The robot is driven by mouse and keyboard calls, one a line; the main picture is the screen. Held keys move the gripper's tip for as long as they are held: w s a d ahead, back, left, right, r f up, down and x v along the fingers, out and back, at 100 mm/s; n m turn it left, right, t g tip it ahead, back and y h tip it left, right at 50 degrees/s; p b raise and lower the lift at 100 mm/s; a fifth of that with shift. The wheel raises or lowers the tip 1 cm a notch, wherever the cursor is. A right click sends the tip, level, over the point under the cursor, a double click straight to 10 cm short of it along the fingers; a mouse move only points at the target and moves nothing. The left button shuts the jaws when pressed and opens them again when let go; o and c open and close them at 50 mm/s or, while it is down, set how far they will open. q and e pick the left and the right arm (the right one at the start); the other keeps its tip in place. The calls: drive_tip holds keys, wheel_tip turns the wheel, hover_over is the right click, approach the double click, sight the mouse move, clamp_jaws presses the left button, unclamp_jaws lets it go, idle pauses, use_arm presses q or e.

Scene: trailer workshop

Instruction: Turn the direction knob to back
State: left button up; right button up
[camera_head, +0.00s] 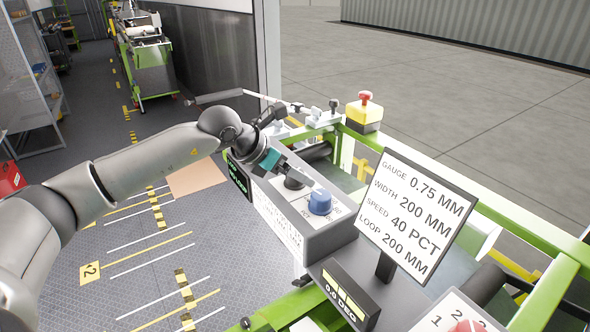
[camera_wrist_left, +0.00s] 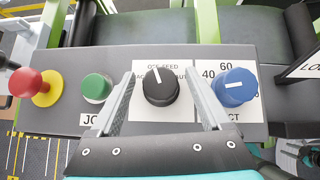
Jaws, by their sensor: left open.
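The black direction knob (camera_wrist_left: 160,87) sits on a white label on the grey control panel (camera_wrist_left: 250,58). Its white pointer line aims up and slightly left in the left wrist view, toward the printing at the label's top, which is partly hidden. The black knob also shows in the head view (camera_head: 294,183), partly behind my left gripper (camera_head: 281,170). In the left wrist view my left gripper (camera_wrist_left: 165,92) is open, with one finger on each side of the knob. I cannot tell whether the fingers touch it. My right gripper is not in view.
A blue knob (camera_wrist_left: 235,87) is close to the right finger. A green button (camera_wrist_left: 96,88) and a red-and-yellow stop button (camera_wrist_left: 47,88) are on the left. A sign (camera_head: 417,215) stands beside the panel, and a small display (camera_head: 349,294) is in front.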

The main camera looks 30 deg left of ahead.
use_arm(q)
drive_tip(key=shift+w+f, duration=0.15)
clamp_jaws()
idle(0.7)
